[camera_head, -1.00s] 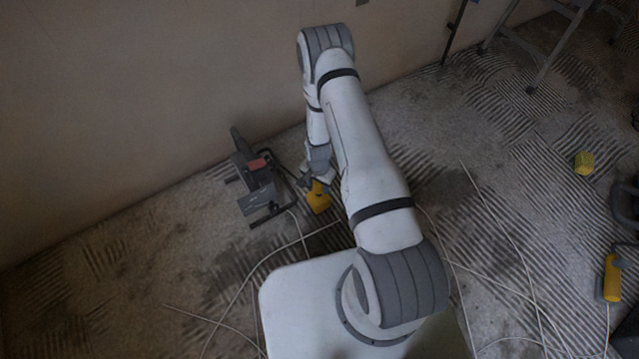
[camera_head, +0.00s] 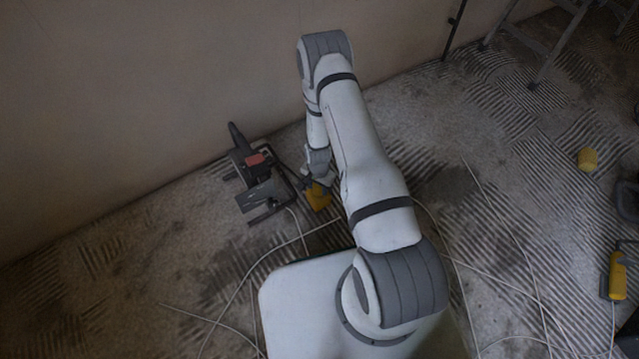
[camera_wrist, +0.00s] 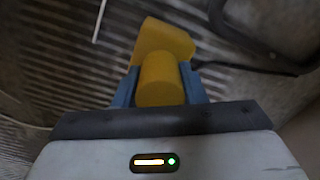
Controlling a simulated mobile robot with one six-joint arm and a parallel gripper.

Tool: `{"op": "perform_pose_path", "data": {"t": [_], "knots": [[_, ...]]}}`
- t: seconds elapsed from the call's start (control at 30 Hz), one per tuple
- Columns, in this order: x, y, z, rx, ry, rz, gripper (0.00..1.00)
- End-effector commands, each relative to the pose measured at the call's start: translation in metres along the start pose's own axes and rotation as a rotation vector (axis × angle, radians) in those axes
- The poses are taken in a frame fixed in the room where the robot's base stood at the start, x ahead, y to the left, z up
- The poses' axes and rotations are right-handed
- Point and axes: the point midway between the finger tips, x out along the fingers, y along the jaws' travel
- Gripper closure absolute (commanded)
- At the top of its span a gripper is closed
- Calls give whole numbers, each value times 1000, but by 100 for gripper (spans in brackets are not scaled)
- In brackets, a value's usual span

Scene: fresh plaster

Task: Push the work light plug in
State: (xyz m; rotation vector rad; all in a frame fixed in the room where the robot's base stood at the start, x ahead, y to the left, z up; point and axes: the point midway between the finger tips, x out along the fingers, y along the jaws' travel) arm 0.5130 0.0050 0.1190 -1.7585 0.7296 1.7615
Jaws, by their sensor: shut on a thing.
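My gripper (camera_wrist: 160,88) is shut on a yellow cylindrical plug (camera_wrist: 161,80), with one blue finger on each side of it. A larger yellow block (camera_wrist: 160,38), probably the socket, lies just beyond the plug's far end. The two overlap in the wrist view, and I cannot tell how deep the plug sits, or whether it is in. In the head view, my gripper (camera_head: 318,182) points down to the floor close to the wall. Yellow (camera_head: 318,198) shows just below it; plug and block cannot be told apart there.
A dark tool-like device (camera_head: 262,190) with a black tubular frame stands close to the left of my gripper. Thin pale cables cross the floor. A yellow cylinder (camera_head: 587,160) and a yellow handled item (camera_head: 617,276) lie at right. Ladder legs (camera_head: 560,45) stand at back right.

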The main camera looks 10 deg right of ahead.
Motion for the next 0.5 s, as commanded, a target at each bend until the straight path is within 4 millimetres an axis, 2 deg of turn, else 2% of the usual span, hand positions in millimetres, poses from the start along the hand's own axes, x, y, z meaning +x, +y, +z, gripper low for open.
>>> {"op": "perform_pose_path", "data": {"t": [0.03,0.07,0.37,0.4,0.5], "knots": [[12,-2,0,-3,3,-3,100],[15,-3,-1,-3,3,-4,100],[15,-4,-1,-4,5,-6,100],[15,-4,-1,-4,5,-6,60],[15,-3,-1,-3,4,-5,52]]}}
